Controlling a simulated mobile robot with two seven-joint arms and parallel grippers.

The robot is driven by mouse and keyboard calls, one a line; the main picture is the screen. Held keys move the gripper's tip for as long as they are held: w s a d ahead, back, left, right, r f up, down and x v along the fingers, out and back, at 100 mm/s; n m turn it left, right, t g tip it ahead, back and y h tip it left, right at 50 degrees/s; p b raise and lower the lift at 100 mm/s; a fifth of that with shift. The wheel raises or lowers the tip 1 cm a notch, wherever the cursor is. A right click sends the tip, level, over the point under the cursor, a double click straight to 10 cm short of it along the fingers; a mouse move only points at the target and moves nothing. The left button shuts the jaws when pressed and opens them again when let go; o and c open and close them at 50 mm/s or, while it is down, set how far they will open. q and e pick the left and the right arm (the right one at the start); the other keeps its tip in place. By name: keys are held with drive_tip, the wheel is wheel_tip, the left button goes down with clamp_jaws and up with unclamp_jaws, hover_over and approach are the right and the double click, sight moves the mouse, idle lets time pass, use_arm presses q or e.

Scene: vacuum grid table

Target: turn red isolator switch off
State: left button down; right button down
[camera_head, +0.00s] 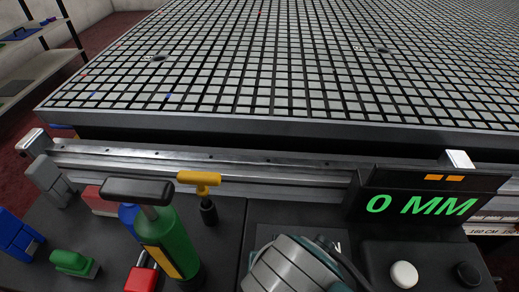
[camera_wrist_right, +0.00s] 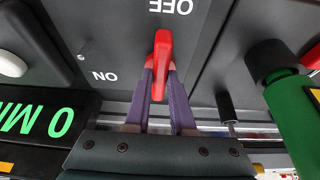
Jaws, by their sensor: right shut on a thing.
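The red isolator switch handle (camera_wrist_right: 162,52) shows in the right wrist view, on a dark panel. Its long axis runs up the picture, with one end just below the OFF label (camera_wrist_right: 170,6). The ON label (camera_wrist_right: 105,76) is to its lower left. The purple fingers of my right gripper (camera_wrist_right: 161,75) are shut on the handle, one on each side. In the head view my right wrist (camera_head: 295,265) covers the switch and most of its labels. My left gripper is in neither view.
A display (camera_head: 425,200) reading 0 MM stands right of the switch, with a white knob (camera_head: 404,274) and a black knob (camera_head: 468,273) below it. A green cylinder tool (camera_head: 172,245) and a yellow T-handle (camera_head: 199,182) stand left. The grid table (camera_head: 280,123) lies behind a metal rail.

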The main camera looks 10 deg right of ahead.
drive_tip(key=c, duration=0.8)
unclamp_jaws()
drive_tip(key=shift+o, duration=0.2)
drive_tip(key=p+v, duration=0.4)
drive_tip(key=v, duration=0.5)
drive_tip(key=shift+a, duration=0.1)
drive_tip(key=shift+s+r, duration=0.2)
drive_tip(key=shift+r, duration=0.2)
